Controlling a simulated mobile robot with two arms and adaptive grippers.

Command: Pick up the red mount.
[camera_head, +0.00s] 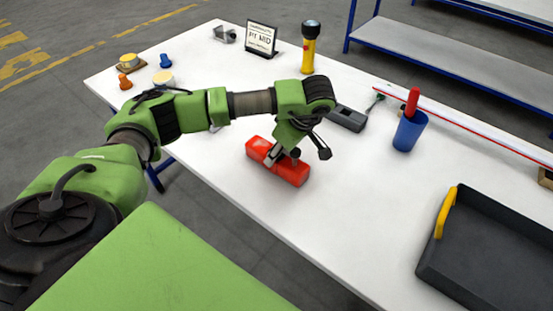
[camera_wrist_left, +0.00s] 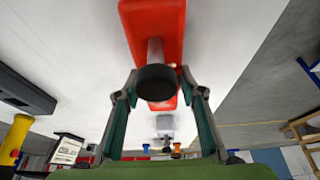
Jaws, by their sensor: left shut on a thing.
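The red mount (camera_head: 258,147) is a red oblong block near the front edge of the white table (camera_head: 225,175). It also shows in the left wrist view (camera_wrist_left: 152,22), with a grey post and a dark round end that reaches between my fingers. My left gripper (camera_head: 284,156) comes down over the middle of the mount and is shut on it. In the left wrist view the two fingers (camera_wrist_left: 158,95) stand either side of the dark end. The fingers hide part of the mount. I cannot tell whether it touches the table. My right gripper is not in view.
A blue cup (camera_head: 409,134) with a red-handled tool stands to the right. A dark tray (camera_head: 490,240) with a yellow handle lies at front right. A dark grey block (camera_head: 346,118), a yellow flashlight (camera_head: 309,52) and a sign (camera_head: 261,38) stand behind.

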